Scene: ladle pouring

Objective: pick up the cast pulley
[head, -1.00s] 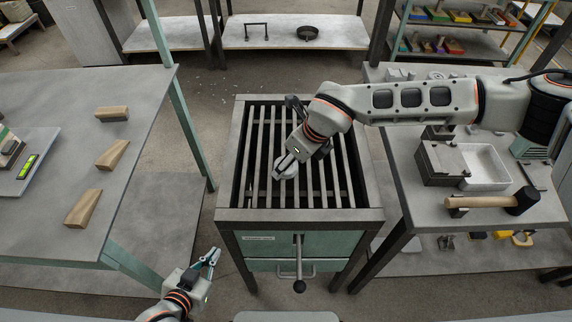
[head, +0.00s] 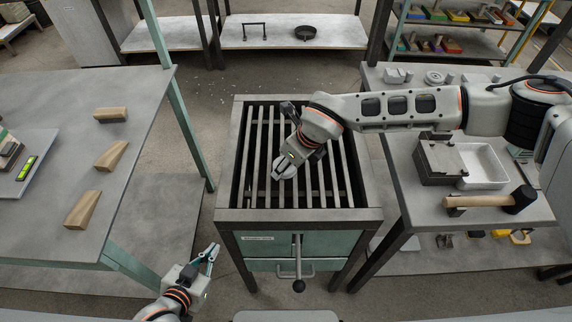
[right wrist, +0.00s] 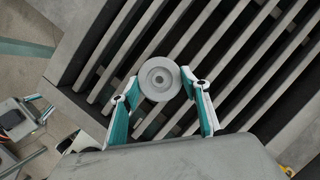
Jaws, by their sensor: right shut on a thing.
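The cast pulley (head: 284,171) is a pale grey round disc with a central hub and hole. It is at the middle of the slatted grate (head: 237,190), low over the bars; I cannot tell whether it touches them. My right gripper (right wrist: 160,84) is shut on it, with one teal-backed finger on each side of the pulley (right wrist: 159,77) in the right wrist view. In the head view the wrist hides part of it. My left gripper (head: 211,256) is open and empty, low in front of the grate stand, to the left.
The left table (head: 60,110) holds several wooden wedges. The right table (head: 415,205) holds a dark metal block (head: 437,163), a white tray (head: 485,165), a mallet (head: 490,201) and small castings at its back. A lever (head: 298,262) sticks out from the stand's front.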

